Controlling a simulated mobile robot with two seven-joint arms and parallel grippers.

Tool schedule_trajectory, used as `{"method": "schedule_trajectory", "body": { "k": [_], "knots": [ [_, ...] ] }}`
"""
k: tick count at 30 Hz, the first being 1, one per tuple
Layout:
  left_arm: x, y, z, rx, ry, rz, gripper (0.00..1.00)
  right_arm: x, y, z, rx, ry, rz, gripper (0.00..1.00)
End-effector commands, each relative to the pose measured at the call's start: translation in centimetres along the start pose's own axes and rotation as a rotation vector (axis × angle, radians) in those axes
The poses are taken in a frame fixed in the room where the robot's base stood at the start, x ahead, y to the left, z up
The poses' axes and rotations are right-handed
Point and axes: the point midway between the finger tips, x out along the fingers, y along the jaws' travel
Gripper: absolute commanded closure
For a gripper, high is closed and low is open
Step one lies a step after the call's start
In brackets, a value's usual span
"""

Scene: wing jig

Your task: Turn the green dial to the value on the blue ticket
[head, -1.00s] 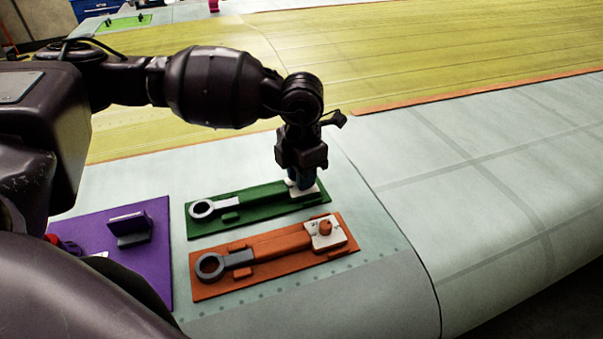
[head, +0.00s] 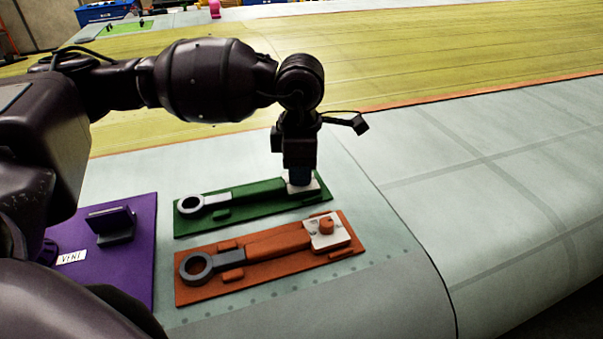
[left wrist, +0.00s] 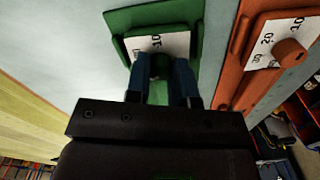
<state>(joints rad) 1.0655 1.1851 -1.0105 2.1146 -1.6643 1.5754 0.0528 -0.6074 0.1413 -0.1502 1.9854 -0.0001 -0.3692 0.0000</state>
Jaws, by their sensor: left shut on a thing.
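The green board (head: 245,209) lies on the pale wing surface, with a white scale plate (head: 312,191) at its right end. My left gripper (head: 300,181) points down over that plate. In the left wrist view, its blue fingers (left wrist: 160,72) are shut around the green dial (left wrist: 159,64), which is mostly hidden between them. The plate shows a 10 at its upper right edge and a partly covered 30 at the left. The dial's pointer and its setting are hidden. I see no blue ticket in these frames. My right gripper is not in view.
An orange board (head: 210,289) with its own orange knob (head: 326,225) and scale lies close in front of the green one. A purple board (head: 125,270) with an upright bracket (head: 112,223) and a white label (head: 72,257) is at left. The wing surface at right is clear.

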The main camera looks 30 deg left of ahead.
Motion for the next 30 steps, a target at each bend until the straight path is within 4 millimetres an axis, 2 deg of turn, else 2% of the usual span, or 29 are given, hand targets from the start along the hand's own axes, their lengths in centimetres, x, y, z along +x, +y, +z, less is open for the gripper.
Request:
{"method": "schedule_trajectory", "body": {
  "k": [7, 20, 21, 24, 26, 30],
  "knots": [
    [0.0, 0.0, 0.0, 0.062, -0.001, 0.001, 1.00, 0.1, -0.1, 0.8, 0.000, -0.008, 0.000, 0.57],
    [-0.1, 0.0, 0.0, 0.070, -0.001, 0.002, 1.00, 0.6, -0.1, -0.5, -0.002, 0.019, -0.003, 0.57],
    [-0.1, 0.0, 0.0, 0.070, -0.001, 0.002, 0.73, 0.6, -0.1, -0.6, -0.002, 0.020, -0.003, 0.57],
    [-0.1, 0.0, 0.0, 0.070, -0.001, 0.001, 0.58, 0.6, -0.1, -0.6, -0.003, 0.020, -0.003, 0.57],
    [-0.1, 0.0, 0.0, 0.070, -0.001, 0.001, 0.52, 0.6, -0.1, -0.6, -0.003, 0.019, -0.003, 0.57],
    [-0.1, 0.0, 0.0, 0.070, -0.001, 0.001, 0.52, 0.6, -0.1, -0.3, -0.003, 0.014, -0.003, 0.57]
  ]
}}
